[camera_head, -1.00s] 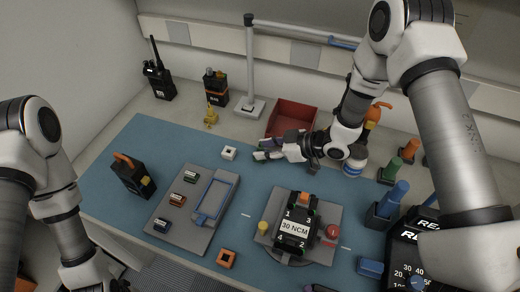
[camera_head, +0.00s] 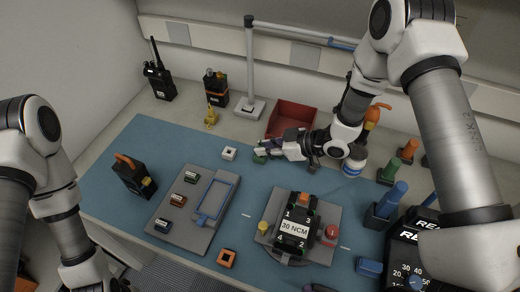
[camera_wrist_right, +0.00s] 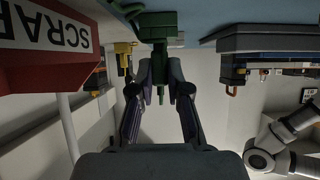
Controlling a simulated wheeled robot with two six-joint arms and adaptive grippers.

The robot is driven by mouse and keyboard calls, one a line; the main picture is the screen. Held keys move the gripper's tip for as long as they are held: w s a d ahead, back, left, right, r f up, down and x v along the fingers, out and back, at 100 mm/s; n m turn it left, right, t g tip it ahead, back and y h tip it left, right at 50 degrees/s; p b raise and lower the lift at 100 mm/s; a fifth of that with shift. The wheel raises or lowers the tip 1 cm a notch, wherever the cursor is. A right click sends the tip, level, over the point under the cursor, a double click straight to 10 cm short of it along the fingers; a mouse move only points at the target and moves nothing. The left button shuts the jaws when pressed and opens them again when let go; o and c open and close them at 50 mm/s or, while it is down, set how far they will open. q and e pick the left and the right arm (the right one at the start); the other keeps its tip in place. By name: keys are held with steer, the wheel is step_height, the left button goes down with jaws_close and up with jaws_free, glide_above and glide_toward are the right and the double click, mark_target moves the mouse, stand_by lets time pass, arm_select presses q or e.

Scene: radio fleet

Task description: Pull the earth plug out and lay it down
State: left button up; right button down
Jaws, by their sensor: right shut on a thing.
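The green plug (camera_wrist_right: 157,25) is between the fingertips of my right gripper (camera_wrist_right: 160,78) in the right wrist view, against the blue surface. A thin green pin stands out from it toward the camera. In the head view my right gripper (camera_head: 262,151) is low over the back of the blue mat, and a bit of the green plug (camera_head: 259,159) shows at its tips. The gripper is shut on the plug. I cannot tell whether the plug touches the mat. My left gripper (camera_head: 118,286) is at the bottom left edge, mostly cut off.
A small white block (camera_head: 229,153) lies just left of my right gripper. A yellow clip-like thing (camera_head: 211,116) stands behind it, and a red bin (camera_head: 291,119) stands behind the gripper. A grey tray (camera_head: 170,220) and a radio in a fixture (camera_head: 295,228) are nearer. Bare mat lies between.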

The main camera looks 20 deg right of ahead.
steer(key=shift+r+p, duration=0.7)
steer(key=shift+r, duration=0.2)
stand_by(0.4)
steer(key=shift+r+p, duration=1.4)
steer(key=shift+r, duration=0.3)
